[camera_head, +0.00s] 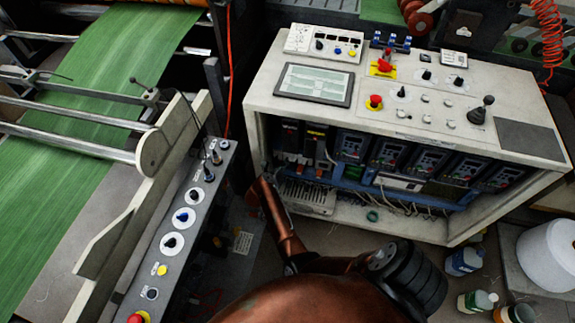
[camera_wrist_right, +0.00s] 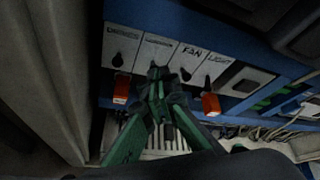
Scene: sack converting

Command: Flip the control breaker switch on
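A row of breakers shows in the right wrist view, each with a handwritten label. The second label from the left, on the likely control breaker (camera_wrist_right: 160,50), is too blurred to read surely; the two right of it read FAN and LIGHT. My right gripper (camera_wrist_right: 158,76) has its green fingers together, tips at the lower part of that second breaker, covering its lever. I cannot tell whether they touch it. In the head view, my right arm reaches the left end of the open cabinet (camera_head: 257,118); its fingertips are not clear there. My left gripper is not in view.
Orange tags (camera_wrist_right: 122,88) hang beside the fingers on both sides. A grey cabinet wall (camera_wrist_right: 50,75) is close on the left. Several drives (camera_head: 388,150) and loose wires fill the cabinet. A grey control panel (camera_head: 182,240) stands left of the arm; bottles (camera_head: 463,262) stand lower right.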

